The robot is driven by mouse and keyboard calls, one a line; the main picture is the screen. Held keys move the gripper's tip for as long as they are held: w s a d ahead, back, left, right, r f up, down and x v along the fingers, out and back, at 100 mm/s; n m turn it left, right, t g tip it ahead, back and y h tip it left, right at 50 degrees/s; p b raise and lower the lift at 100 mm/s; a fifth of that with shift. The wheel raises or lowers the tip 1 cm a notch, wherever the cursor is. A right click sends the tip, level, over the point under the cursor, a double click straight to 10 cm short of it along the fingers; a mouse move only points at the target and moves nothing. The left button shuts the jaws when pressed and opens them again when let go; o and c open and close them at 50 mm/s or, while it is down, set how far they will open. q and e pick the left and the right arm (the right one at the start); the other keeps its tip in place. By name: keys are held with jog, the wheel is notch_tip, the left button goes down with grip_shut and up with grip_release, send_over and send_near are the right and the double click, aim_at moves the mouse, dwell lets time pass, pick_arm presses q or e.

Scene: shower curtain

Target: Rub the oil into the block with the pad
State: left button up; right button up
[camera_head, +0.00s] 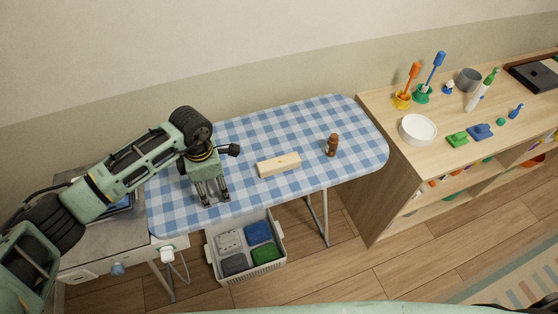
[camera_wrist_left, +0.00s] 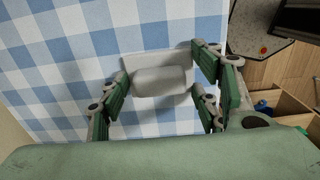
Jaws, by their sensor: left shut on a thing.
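The pale wooden block (camera_head: 278,165) lies on the blue-checked board, with a small dark spot on its top. I cannot tell whether that spot is oil. My left gripper (camera_head: 212,196) is low over the board, left of the block and apart from it. In the left wrist view, my left gripper (camera_wrist_left: 160,100) is shut on a whitish pad (camera_wrist_left: 157,62) with a rounded grip. The pad is mostly hidden by the fingers in the head view. A small brown bottle (camera_head: 331,145) stands right of the block. My right gripper is not in view.
The checked ironing board (camera_head: 255,130) is clear around the block. A grey basket (camera_head: 276,267) with grey, blue and green items stands below it. A wooden shelf (camera_head: 390,165) at right carries a white bowl (camera_head: 418,130), brushes and a mug. A grey-topped cabinet (camera_head: 95,245) stands at left.

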pick_arm(q)
grip_shut()
jog(key=shift+r+p, duration=1.4)
jog(key=shift+r, duration=1.6)
